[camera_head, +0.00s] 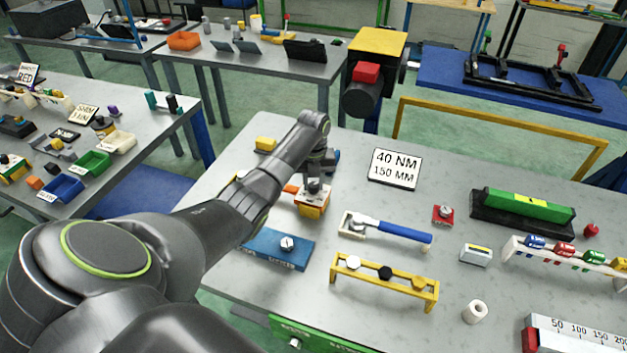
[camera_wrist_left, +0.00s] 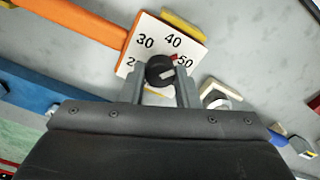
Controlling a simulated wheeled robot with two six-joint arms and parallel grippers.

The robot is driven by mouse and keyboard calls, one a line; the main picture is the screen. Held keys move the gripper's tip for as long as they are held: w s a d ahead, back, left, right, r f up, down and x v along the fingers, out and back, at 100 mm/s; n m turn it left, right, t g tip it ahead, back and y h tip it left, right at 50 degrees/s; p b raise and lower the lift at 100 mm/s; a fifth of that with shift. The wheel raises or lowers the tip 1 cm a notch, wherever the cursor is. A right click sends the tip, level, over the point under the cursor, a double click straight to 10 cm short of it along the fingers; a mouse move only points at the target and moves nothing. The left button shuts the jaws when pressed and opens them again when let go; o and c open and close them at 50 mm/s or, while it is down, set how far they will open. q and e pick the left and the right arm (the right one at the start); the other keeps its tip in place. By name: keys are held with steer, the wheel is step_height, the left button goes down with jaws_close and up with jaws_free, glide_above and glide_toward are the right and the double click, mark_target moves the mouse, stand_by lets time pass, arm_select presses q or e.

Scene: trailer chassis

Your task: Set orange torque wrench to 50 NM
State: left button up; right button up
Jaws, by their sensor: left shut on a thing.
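The orange torque wrench shows in the left wrist view as an orange handle (camera_wrist_left: 85,22) joined to a white dial plate (camera_wrist_left: 150,35) marked 30, 40 and 50. A lower number is partly hidden. A black knob (camera_wrist_left: 160,70) sits on the dial between the fingers of my left gripper (camera_wrist_left: 162,88), which is shut on it. A red pointer mark (camera_wrist_left: 174,58) lies beside the 50, on the side toward the 40. In the head view my left gripper (camera_head: 316,182) is above the wrench's orange end (camera_head: 312,207), and the arm hides most of the wrench. My right gripper is out of view.
A sign (camera_head: 395,168) reads 40 NM, 150 MM. A blue-handled wrench (camera_head: 403,232), a yellow rack (camera_head: 385,275) and a blue block (camera_head: 278,250) are nearby. A green and black fixture (camera_head: 522,210) stands to the right.

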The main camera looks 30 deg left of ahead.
arm_select(q)
steer(key=shift+m, duration=2.2)
steer(key=o, duration=1)
step_height(320, 180, up, 11)
steer(key=b, duration=0.2)
step_height(320, 180, up, 5)
steer(key=p, duration=0.4)
glide_above(314, 184)
steer(key=shift+s+r+p, duration=0.1)
steer(key=shift+r+p, duration=0.65)
steer(key=shift+p, duration=0.25)
steer(key=shift+f, duration=0.1)
